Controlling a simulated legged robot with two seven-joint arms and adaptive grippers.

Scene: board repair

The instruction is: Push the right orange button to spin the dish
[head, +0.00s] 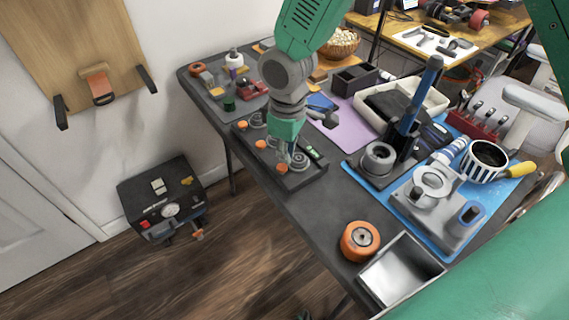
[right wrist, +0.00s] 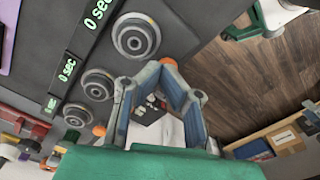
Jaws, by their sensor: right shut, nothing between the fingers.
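A dark unit (head: 308,181) with round grey dishes and orange buttons lies along the table's left edge. The right orange button (head: 282,168) is at its near end, beside the right dish (head: 299,160). In the right wrist view this button (right wrist: 168,62) shows partly, just past my fingertips, and the right dish (right wrist: 136,36) is left of it. My right gripper (head: 287,153) is shut and empty, pointing down close by the right button; whether it touches is unclear. Its fingers (right wrist: 163,68) converge at the button in the wrist view. My left gripper is not in view.
The middle button (head: 260,144) and left button (head: 241,124) sit farther along the unit. Green displays (right wrist: 98,12) read "0 sec". An orange roll (head: 360,241) and a metal tray (head: 400,271) stand at the table's near end. A blue mat (head: 385,196) holds tools.

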